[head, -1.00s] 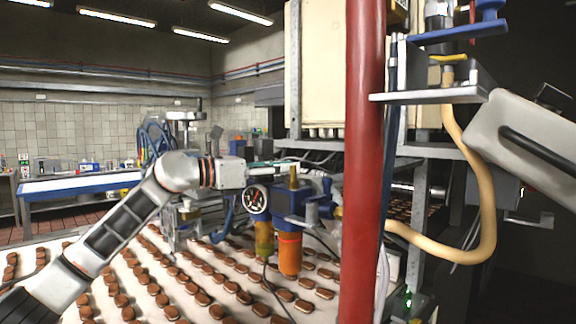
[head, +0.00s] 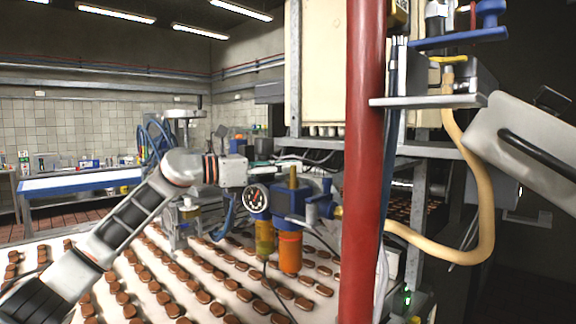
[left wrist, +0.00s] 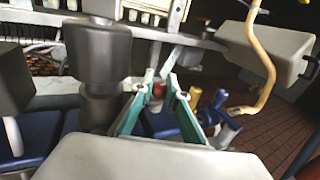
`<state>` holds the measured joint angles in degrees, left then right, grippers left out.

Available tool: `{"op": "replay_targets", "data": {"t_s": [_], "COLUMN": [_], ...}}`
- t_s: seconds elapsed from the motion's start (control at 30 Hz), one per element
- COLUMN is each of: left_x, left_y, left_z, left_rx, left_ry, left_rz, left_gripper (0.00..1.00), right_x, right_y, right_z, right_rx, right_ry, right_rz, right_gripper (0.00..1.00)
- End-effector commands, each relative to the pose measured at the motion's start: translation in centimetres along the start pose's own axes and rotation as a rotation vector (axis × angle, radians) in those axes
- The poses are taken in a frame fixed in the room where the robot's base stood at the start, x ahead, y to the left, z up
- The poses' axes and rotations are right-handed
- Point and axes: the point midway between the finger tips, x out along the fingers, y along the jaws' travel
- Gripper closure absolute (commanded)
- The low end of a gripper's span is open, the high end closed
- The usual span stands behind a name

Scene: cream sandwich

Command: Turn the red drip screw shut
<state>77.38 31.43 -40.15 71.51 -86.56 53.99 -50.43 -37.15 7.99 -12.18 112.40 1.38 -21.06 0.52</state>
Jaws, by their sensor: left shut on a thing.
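The red drip screw (left wrist: 158,91) shows in the left wrist view as a small red piece between the two teal-padded fingers of my left gripper (left wrist: 159,95). The fingers are shut on it. In the head view my left gripper (head: 268,163) is behind and above the round pressure gauge (head: 256,199). The screw cannot be made out there. My right gripper is in neither view.
A blue regulator unit (head: 287,218) with orange bowls (head: 290,252) stands just in front of the gripper. A red post (head: 363,180) rises to its right. A beige hose (head: 484,215) hangs further right. Rows of brown biscuits lie on the pale belt (head: 215,315) below.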

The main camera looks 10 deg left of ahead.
Motion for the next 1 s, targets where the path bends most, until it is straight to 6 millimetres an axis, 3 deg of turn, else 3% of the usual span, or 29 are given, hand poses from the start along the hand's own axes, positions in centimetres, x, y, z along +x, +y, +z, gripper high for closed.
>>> {"op": "replay_targets", "data": {"t_s": [0.47, 0.5, 0.53, 0.87, 1.0], "left_x": [-0.1, -0.1, -0.1, -0.2, -1.5], "left_y": [0.0, 0.0, 0.0, 0.0, 0.1], "left_z": [0.1, 0.1, 0.1, 0.1, 0.1], "left_rx": [0.003, 0.003, 0.003, 0.002, 0.002], "left_ry": [-0.009, -0.009, -0.009, -0.009, -0.009], "left_rz": [-0.046, -0.046, -0.046, -0.046, -0.044], "left_gripper": [1.0, 0.81, 0.79, 0.79, 0.79], "right_x": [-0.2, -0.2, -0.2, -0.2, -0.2], "right_y": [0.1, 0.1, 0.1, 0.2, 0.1], "right_z": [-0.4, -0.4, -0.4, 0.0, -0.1], "right_rx": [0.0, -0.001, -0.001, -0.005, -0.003], "right_ry": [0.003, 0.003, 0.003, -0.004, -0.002], "right_rz": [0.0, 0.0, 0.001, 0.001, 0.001], "right_gripper": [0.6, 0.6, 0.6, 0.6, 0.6]}}
